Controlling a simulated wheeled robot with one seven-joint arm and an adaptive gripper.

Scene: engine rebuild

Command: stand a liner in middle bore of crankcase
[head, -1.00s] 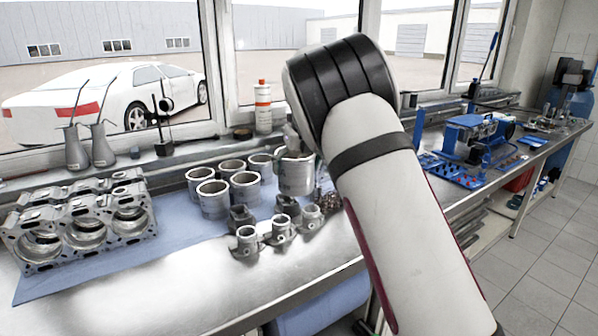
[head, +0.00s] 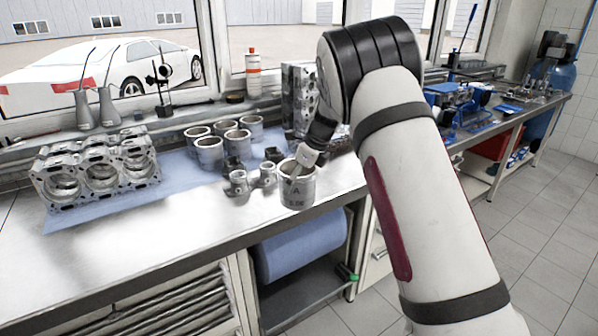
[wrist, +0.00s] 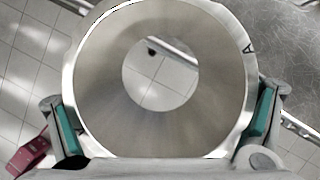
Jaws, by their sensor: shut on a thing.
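My gripper (wrist: 163,128) is shut on a grey metal liner (head: 298,188), with one green pad on each side of its wall in the wrist view. The liner is upright and marked with an "A". It is at the bench's front edge in the head view; floor tiles show through its open bore in the wrist view (wrist: 90,90). In the head view my gripper (head: 308,158) is above its rim and its fingers are mostly hidden. The crankcase (head: 97,168) lies at the left of the bench, its three bores in a row and apparently empty.
Several liners (head: 210,152) stand on the blue mat (head: 180,170) between crankcase and gripper. Small metal parts (head: 238,183) sit left of the held liner. A tall metal block (head: 298,95) stands behind. The bench front (head: 150,225) is clear.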

